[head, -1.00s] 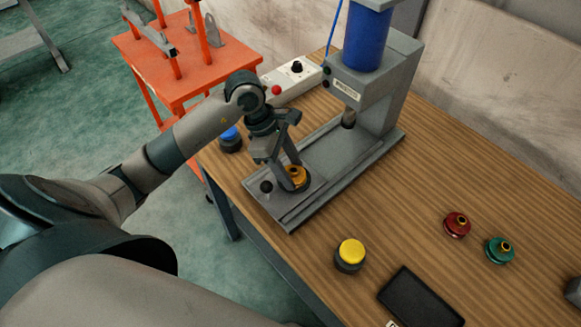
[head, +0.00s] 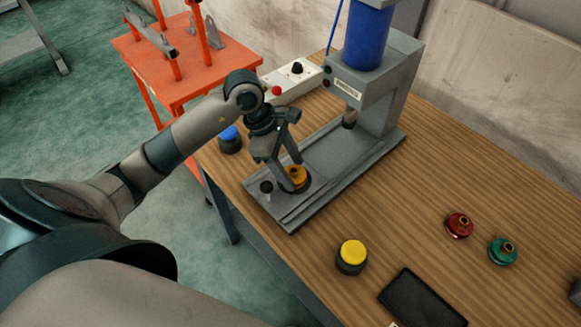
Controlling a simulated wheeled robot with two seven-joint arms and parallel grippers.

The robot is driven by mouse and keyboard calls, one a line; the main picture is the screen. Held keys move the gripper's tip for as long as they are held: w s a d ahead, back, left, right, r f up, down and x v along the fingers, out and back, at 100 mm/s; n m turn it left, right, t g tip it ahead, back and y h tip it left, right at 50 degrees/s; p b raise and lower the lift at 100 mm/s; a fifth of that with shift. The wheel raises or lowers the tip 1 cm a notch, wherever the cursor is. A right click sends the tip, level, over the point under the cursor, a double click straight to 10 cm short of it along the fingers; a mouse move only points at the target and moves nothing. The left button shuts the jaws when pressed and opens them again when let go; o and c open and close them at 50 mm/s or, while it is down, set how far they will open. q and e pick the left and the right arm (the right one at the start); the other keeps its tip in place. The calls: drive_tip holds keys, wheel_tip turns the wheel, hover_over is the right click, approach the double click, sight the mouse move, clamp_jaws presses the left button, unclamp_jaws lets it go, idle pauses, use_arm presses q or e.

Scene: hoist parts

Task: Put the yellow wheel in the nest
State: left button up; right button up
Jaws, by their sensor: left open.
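The yellow wheel (head: 299,174), orange-yellow with a hub, sits at the dark round nest (head: 304,187) on the grey sliding plate at the front of the press. It looks level, but the fingers partly hide it and I cannot tell how deep it sits. My left gripper (head: 291,172) points down over the wheel, its fingers open on either side of it. I cannot tell whether a finger touches it. My right gripper is not in view.
The grey press (head: 375,95) with its blue cylinder stands behind the nest. A black knob (head: 266,187) is beside it. A yellow button (head: 352,252), blue button (head: 230,139), red wheel (head: 459,225), green wheel (head: 502,251) and dark tablet (head: 422,299) are on the table.

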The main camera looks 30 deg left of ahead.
use_arm(q)
drive_tip(key=shift+s+d+f, duration=0.15)
drive_tip(key=shift+s+f, duration=0.4)
drive_tip(key=shift+f, duration=0.15)
drive_tip(key=shift+w+r+p, duration=0.1)
drive_tip(key=shift+r+p, duration=0.5)
drive_tip(key=shift+p, duration=0.45)
drive_tip(key=w+b+v, duration=0.1)
drive_tip(key=b+v, duration=0.3)
drive_tip(key=v, duration=0.8)
drive_tip(key=shift+r, duration=0.25)
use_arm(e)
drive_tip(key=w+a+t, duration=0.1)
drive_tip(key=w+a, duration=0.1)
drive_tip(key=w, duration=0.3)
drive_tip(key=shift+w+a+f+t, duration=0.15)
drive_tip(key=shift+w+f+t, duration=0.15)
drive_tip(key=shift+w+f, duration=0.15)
use_arm(q)
drive_tip(key=shift+s, duration=0.15)
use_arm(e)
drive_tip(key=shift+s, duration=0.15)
